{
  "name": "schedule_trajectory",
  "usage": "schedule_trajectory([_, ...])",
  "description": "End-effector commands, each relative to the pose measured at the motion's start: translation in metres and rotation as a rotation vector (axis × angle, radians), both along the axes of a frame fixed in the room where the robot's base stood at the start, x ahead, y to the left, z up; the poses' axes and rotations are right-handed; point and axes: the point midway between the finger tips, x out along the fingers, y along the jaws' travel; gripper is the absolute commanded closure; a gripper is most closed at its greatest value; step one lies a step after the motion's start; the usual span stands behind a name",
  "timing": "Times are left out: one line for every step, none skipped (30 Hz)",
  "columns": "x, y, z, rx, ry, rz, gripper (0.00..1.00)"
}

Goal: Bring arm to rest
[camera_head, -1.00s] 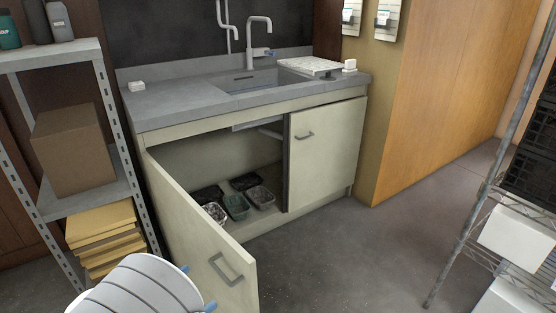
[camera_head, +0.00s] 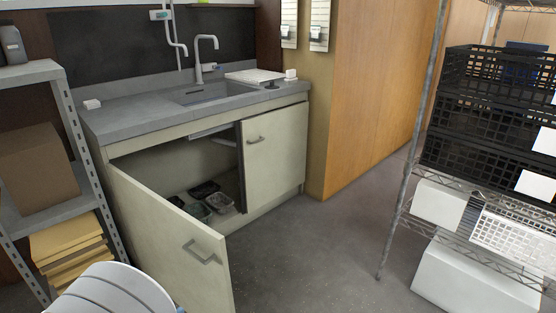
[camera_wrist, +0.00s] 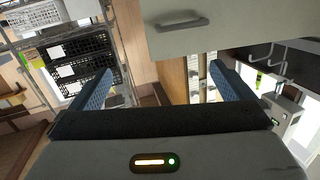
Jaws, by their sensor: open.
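My gripper (camera_wrist: 162,92) shows in the wrist view with its two blue fingers spread wide apart. It is open and nothing is between the fingers. The pale cabinet door with its handle (camera_wrist: 182,25) shows beyond it in the wrist view. In the head view, part of my white arm (camera_head: 115,295) is at the bottom left, close to the open cabinet door (camera_head: 180,240). The gripper itself is not clearly seen in the head view.
Small trays (camera_head: 220,203) sit inside. A metal shelf with boxes (camera_head: 35,165) stands left. A wire rack (camera_head: 400,190) with black crates (camera_head: 490,120) stands right. The floor (camera_head: 330,245) between is clear.

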Motion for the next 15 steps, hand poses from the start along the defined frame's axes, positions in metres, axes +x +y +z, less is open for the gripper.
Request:
schedule_trajectory([0.012, -0.002, 0.013, 0.027, 0.004, 0.017, 0.00])
schedule_trajectory([0.020, -0.003, 0.018, 0.046, 0.008, 0.031, 0.00])
schedule_trajectory([0.030, -0.004, 0.025, 0.069, 0.013, 0.050, 0.00])
schedule_trajectory([0.038, -0.005, 0.031, 0.087, 0.016, 0.065, 0.00])
schedule_trajectory([0.046, -0.006, 0.037, 0.106, 0.020, 0.081, 0.00])
schedule_trajectory([0.057, -0.008, 0.045, 0.131, 0.027, 0.105, 0.00])
schedule_trajectory([0.066, -0.009, 0.052, 0.150, 0.030, 0.123, 0.00])
schedule_trajectory([0.075, -0.010, 0.059, 0.170, 0.035, 0.143, 0.00])
schedule_trajectory([0.087, -0.013, 0.070, 0.199, 0.042, 0.173, 0.00])
schedule_trajectory([0.096, -0.015, 0.079, 0.219, 0.048, 0.195, 0.00])
schedule_trajectory([0.106, -0.017, 0.088, 0.242, 0.054, 0.220, 0.00])
schedule_trajectory([0.120, -0.022, 0.103, 0.273, 0.062, 0.257, 0.00])
schedule_trajectory([0.131, -0.026, 0.116, 0.298, 0.071, 0.288, 0.00])
schedule_trajectory([0.141, -0.031, 0.130, 0.323, 0.080, 0.321, 0.00])
schedule_trajectory([0.155, -0.038, 0.149, 0.356, 0.095, 0.371, 0.00])
